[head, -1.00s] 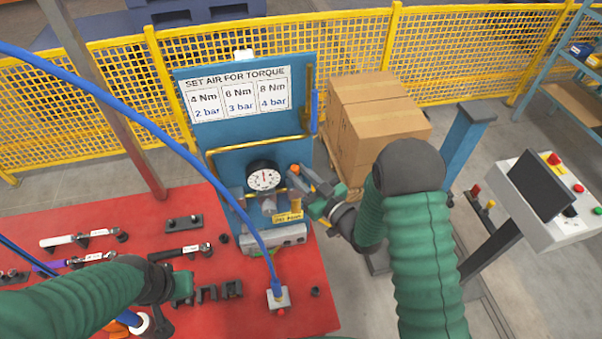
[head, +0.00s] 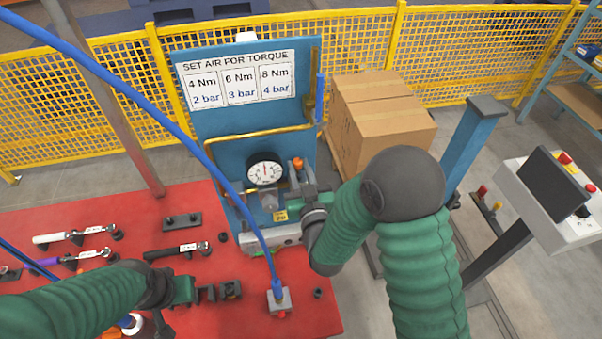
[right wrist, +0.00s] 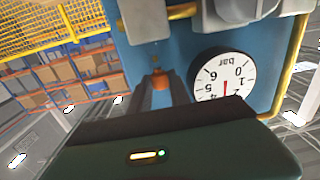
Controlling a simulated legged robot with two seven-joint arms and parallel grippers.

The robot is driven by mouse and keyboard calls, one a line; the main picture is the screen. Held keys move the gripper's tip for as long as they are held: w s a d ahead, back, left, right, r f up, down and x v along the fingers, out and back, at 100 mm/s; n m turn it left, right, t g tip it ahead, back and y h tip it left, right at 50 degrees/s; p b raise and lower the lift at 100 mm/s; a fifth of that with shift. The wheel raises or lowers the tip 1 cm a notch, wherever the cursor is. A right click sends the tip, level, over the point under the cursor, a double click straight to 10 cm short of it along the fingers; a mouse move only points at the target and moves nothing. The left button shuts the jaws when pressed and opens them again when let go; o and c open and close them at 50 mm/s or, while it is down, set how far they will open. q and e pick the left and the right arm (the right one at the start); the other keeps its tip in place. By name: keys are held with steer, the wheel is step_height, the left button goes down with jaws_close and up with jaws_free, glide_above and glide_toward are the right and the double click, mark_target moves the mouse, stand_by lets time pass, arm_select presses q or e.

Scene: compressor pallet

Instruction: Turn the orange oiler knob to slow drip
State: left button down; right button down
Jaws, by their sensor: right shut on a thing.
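The orange oiler knob (head: 297,163) is on the blue panel, right of the round pressure gauge (head: 265,171). My right gripper (head: 296,181) reaches it from the right. In the right wrist view the two dark fingers (right wrist: 161,93) close on the orange knob (right wrist: 161,79), beside the gauge (right wrist: 223,75), which shows upside down. The fingers hide part of the knob, and its drip setting cannot be read. My left gripper (head: 190,291) is low over the red table, beside small dark blocks; its jaw opening is unclear.
The blue panel (head: 225,140) carries a torque sign (head: 237,83) and a brass pipe. A blue hose arcs down to a small box (head: 279,300) on the red table (head: 190,230). Torque wrenches (head: 75,236) lie at left. Cartons (head: 385,125) and a console (head: 550,200) stand at right.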

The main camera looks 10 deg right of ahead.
steer(key=shift+a+m+h+b, duration=0.25)
steer(key=shift+m+h, duration=0.25)
steer(key=shift+h, duration=0.3)
steer(key=shift+a+m+h+b, duration=0.1)
steer(key=shift+m+h+b, duration=0.35)
steer(key=shift+h, duration=0.35)
steer(key=shift+m+h, duration=0.25)
steer(key=shift+h, duration=0.05)
steer(key=c, duration=1.2)
jaws_free()
steer(key=shift+s+r, duration=0.1)
steer(key=shift+d, duration=0.15)
